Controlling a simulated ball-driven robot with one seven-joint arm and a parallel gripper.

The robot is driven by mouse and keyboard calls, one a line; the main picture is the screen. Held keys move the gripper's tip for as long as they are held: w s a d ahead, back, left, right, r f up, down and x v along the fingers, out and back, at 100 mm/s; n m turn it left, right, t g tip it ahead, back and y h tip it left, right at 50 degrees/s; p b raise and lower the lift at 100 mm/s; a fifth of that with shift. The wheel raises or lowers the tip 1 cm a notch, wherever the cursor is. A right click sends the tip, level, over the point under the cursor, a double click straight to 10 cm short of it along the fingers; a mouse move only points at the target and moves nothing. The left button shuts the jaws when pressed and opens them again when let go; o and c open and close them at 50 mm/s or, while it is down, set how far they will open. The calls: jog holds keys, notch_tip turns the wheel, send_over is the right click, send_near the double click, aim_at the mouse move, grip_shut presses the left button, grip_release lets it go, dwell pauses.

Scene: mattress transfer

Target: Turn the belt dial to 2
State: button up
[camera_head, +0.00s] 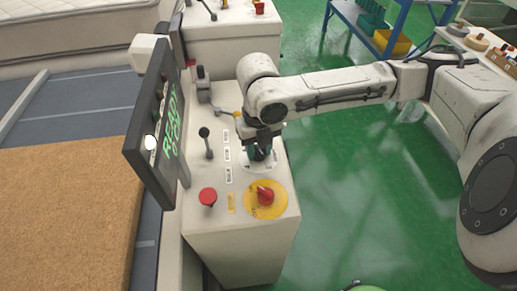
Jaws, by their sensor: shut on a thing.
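My gripper (262,147) points down over the white control console (240,255). It is shut on the belt dial (261,155), a dark knob on a pale round plate (246,161). The gripper and wrist hide most of the knob, so I cannot read where it points. Some markings show on the left of the plate.
A red knob (265,196) on a yellow disc and a red mushroom button (208,196) sit nearer on the console. A black lever (206,142) stands left of my gripper. A tilted display (160,135) with green text borders the console. Green floor (345,190) lies clear to the right.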

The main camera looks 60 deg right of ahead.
aim_at(258, 148)
jog(key=shift+n, duration=0.9)
jog(key=o, duration=1)
jog(key=shift+o, duration=0.2)
notch_tip(258, 148, up, 11)
jog(key=shift+f, duration=0.1)
